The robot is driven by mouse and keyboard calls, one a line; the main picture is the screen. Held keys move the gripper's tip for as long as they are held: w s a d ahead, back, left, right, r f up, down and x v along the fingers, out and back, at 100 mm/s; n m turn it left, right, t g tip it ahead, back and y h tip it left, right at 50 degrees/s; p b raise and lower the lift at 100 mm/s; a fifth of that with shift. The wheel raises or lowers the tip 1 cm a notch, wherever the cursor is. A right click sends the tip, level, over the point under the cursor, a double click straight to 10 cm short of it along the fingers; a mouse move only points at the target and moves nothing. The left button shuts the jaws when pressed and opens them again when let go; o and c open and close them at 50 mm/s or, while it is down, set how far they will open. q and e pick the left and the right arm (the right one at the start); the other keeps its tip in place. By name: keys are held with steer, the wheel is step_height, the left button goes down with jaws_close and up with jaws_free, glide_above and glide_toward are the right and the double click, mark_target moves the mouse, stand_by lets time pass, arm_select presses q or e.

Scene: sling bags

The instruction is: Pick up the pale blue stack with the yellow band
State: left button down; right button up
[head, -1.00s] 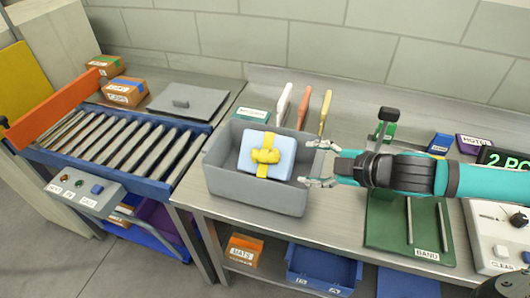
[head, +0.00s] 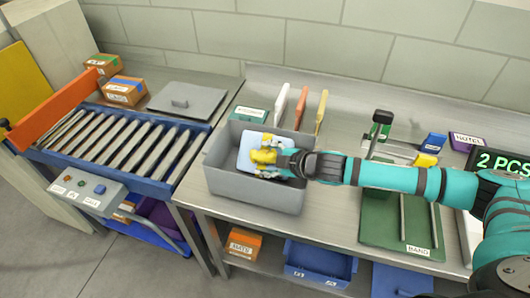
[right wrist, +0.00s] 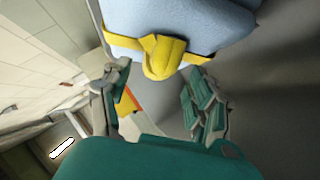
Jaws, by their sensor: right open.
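The pale blue stack (head: 250,150) lies in the grey bin (head: 257,189), with the yellow band (head: 263,155) around it and a yellow knot on top. My right gripper (head: 280,161) is over the right part of the bin, at the knot, and hides the right part of the stack. In the right wrist view the stack (right wrist: 205,22) is just beyond the fingertips and the yellow knot (right wrist: 164,58) lies between the open fingers (right wrist: 155,82). I cannot tell whether a finger touches the band. My left gripper is not in view.
A roller conveyor (head: 120,140) with an orange bar stands to the left. Upright coloured boards (head: 301,108) stand behind the bin. A green banding stand (head: 400,225) and a display (head: 503,163) are to the right, with the arm passing above the stand.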

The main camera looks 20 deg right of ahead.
steer(key=shift+w+a+f, duration=0.1)
steer(key=shift+w+f, duration=0.05)
jaws_close()
stand_by(0.4)
